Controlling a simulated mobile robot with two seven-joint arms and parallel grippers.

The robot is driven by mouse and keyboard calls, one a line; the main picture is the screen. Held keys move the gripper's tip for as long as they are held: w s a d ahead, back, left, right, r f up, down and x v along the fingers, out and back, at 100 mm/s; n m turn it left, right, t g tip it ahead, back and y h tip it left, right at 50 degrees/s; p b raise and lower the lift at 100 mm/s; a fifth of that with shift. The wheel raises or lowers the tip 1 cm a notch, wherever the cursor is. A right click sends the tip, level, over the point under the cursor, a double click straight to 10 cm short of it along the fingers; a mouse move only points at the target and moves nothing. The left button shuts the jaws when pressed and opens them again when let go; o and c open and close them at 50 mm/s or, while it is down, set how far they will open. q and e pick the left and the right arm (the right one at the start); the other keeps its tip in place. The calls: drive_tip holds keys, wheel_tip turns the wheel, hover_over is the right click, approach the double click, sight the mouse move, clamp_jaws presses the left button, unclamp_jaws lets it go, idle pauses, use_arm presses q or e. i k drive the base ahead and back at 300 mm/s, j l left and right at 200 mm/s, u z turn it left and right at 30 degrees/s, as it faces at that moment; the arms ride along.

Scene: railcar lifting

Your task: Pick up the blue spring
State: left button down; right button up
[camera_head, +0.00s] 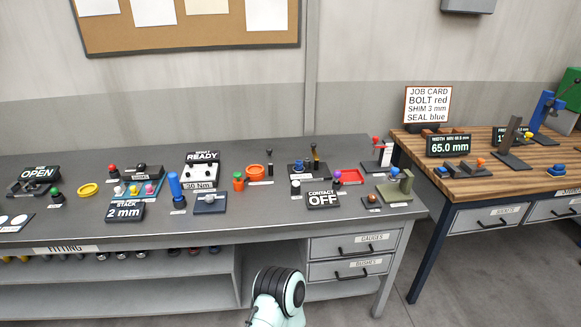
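A blue upright cylinder (174,187) stands on the dark bench (272,222), left of its middle. It is the largest blue upright piece there, but I cannot make out coils, so I cannot tell for sure that it is the spring. Neither gripper's fingers are in view. Only a pale green and black part of my own arm shows at the bottom middle, below the bench top.
A READY gauge (202,170) stands behind. A wooden bench (480,185) with a blue press (542,110) stands at right. The bench's front strip is mostly clear.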

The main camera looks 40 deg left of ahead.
sight(297, 163)
drive_tip(key=u, duration=1.45)
